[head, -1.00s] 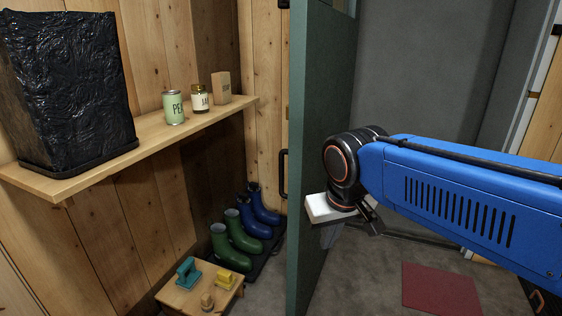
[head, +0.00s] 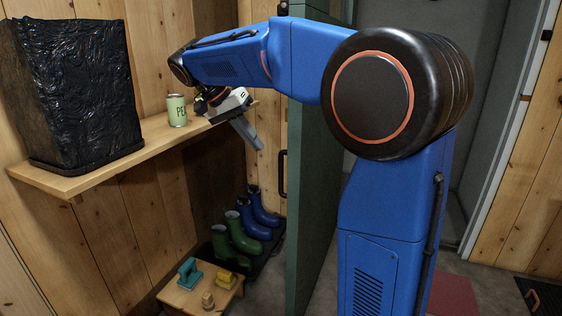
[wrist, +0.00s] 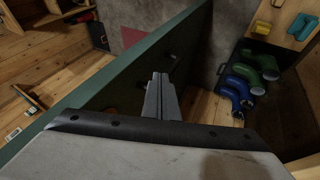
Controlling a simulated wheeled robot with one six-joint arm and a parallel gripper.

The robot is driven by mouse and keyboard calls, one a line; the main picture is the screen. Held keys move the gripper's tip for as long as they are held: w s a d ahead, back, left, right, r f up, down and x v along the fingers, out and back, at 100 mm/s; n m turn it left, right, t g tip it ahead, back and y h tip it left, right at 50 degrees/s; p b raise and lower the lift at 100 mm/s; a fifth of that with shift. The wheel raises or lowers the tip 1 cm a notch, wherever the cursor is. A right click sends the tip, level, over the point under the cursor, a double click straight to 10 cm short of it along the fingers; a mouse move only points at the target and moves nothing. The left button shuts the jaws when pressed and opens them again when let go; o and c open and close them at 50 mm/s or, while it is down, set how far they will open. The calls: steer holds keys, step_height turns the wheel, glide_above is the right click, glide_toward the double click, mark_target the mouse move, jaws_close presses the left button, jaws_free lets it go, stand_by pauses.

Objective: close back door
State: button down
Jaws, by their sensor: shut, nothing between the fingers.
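The back door is the green door (head: 312,170), seen nearly edge-on and standing open in the middle of the head view. A dark handle (head: 282,172) sticks out on its left side. My gripper (head: 255,145) is shut and empty, left of the door's edge and in front of the shelf's right end. In the wrist view the shut fingers (wrist: 160,85) point down past the green door (wrist: 110,85), which slants up to the right. Whether they touch the door cannot be told. My arm hides the door's upper part in the head view.
A wooden shelf (head: 85,182) on the left holds a black bin (head: 75,90) and a green can (head: 177,110). Blue boots (head: 262,208) and green boots (head: 238,235) stand below, behind a small stool (head: 190,298). A red mat (head: 452,296) lies right of the door.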

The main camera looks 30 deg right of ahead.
mark_target(282, 160)
steer(key=shift+m+h, duration=0.4)
steer(key=shift+m, duration=0.2)
steer(key=shift+s+d+r+x, duration=0.15)
steer(key=shift+d+r+x, duration=0.1)
steer(key=shift+x, duration=1.5)
steer(key=shift+s+d+r+x, duration=0.15)
steer(key=shift+d+x, duration=0.15)
steer(key=shift+x, duration=1.45)
steer(key=shift+s+d+r+x, duration=0.1)
steer(key=shift+d+r+x, duration=0.15)
steer(key=shift+x, duration=1.45)
